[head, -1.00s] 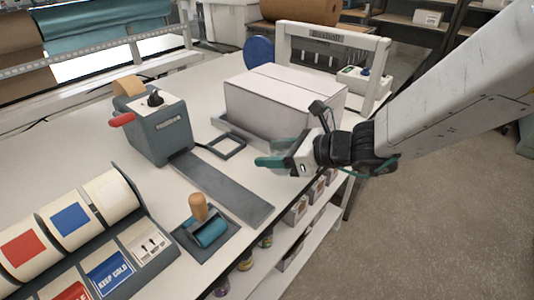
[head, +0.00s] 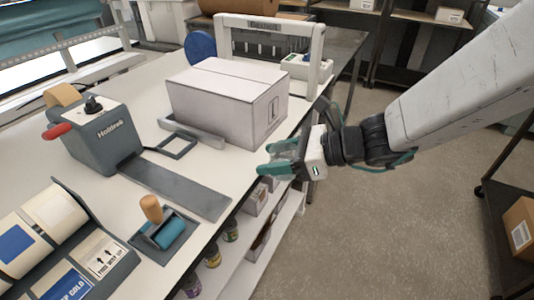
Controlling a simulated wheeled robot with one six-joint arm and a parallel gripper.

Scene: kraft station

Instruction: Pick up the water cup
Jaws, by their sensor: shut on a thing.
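My gripper (head: 268,158) has teal fingers and shows right of centre in the head view, near the front edge of the white worktable (head: 240,200). It is shut on a clear, see-through cup (head: 284,148). Only part of the cup shows between and behind the fingers; its contents cannot be made out. The gripper and cup are in front of the large closed box (head: 225,95).
A grey tape dispenser (head: 95,135) with a long flat plate stands on the left. A teal roller (head: 167,233) and label rolls (head: 55,208) are nearer. Shelves with small boxes and jars lie below the table edge. Open floor is at right.

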